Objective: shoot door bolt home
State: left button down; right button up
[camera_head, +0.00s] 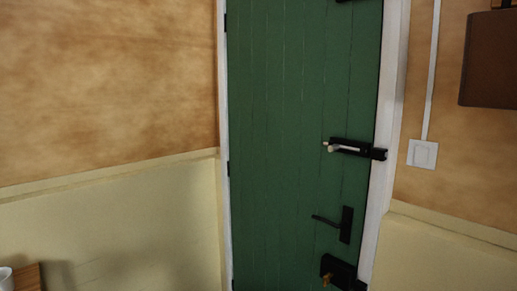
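A green plank door (290,140) stands in a white frame, and it looks closed. A black door bolt (358,148) is mounted on its right side at mid height. The bolt has a pale rod and a light knob at its left end. A black keeper (379,154) sits at the right on the white frame. I cannot tell whether the rod reaches into the keeper. Below it is a black lever handle (338,223). Lower still is a black lock (341,272) with a brass-coloured part. Neither gripper is in view.
A white switch (422,154) with a conduit is on the wall right of the door. A brown box (489,60) hangs at the upper right. A wooden piece (27,277) with a white object (5,279) is at the lower left.

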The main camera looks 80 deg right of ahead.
aim_at(332, 148)
jog(key=i+j+u, duration=0.1)
jog(key=u, duration=0.2)
jog(key=i+u, duration=0.1)
jog(key=u, duration=0.2)
jog(key=i+z, duration=0.2)
jog(key=z, duration=0.15)
jog(key=i+z, duration=0.2)
jog(key=z, duration=0.15)
jog(key=i+z, duration=0.1)
jog(key=z, duration=0.3)
jog(key=i+z, duration=0.15)
jog(key=z, duration=0.3)
jog(key=i+z, duration=0.1)
jog(key=z, duration=0.3)
jog(key=i+z, duration=0.1)
jog(key=z, duration=0.35)
jog(key=i+l+z, duration=0.15)
jog(key=z, duration=0.2)
jog(key=i+z, duration=0.7)
jog(key=k, duration=0.05)
